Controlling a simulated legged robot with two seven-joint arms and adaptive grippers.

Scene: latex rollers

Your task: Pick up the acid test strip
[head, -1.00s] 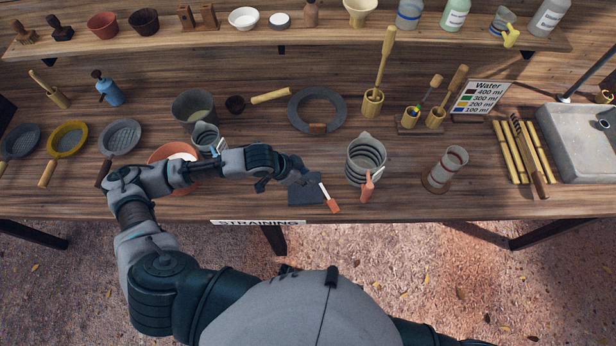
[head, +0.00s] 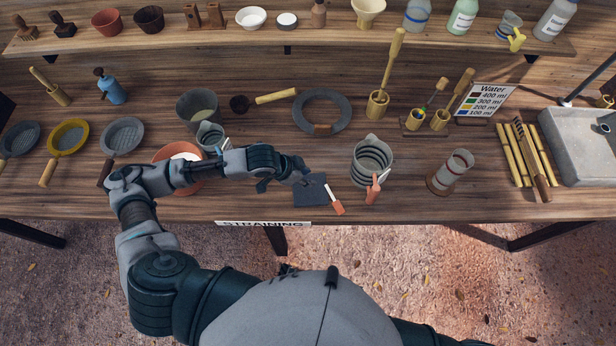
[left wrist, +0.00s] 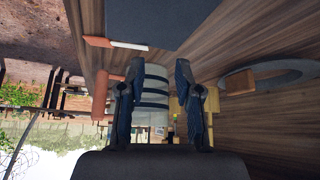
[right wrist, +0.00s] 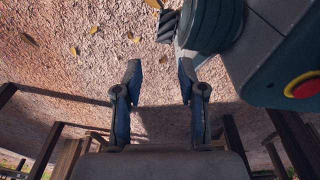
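The acid test strip (head: 335,201), white at one end and orange-red at the other, lies by the right edge of a dark square mat (head: 311,194) at the table's front. In the left wrist view the strip (left wrist: 115,43) lies at the mat's edge, ahead and left of the fingers. My left gripper (head: 304,178) is near the mat's upper left part, apart from the strip. In the left wrist view its fingers (left wrist: 160,68) are spread with nothing held between them. My right gripper (right wrist: 158,70) is open and empty, below the table over the ground.
A ringed metal jug (head: 371,160) with an orange-red handle stands right of the strip. A glass cylinder (head: 452,170) is further right. A reddish bowl (head: 165,155) is under my left forearm. A grey ring (head: 340,105) lies behind. The table's front edge is close.

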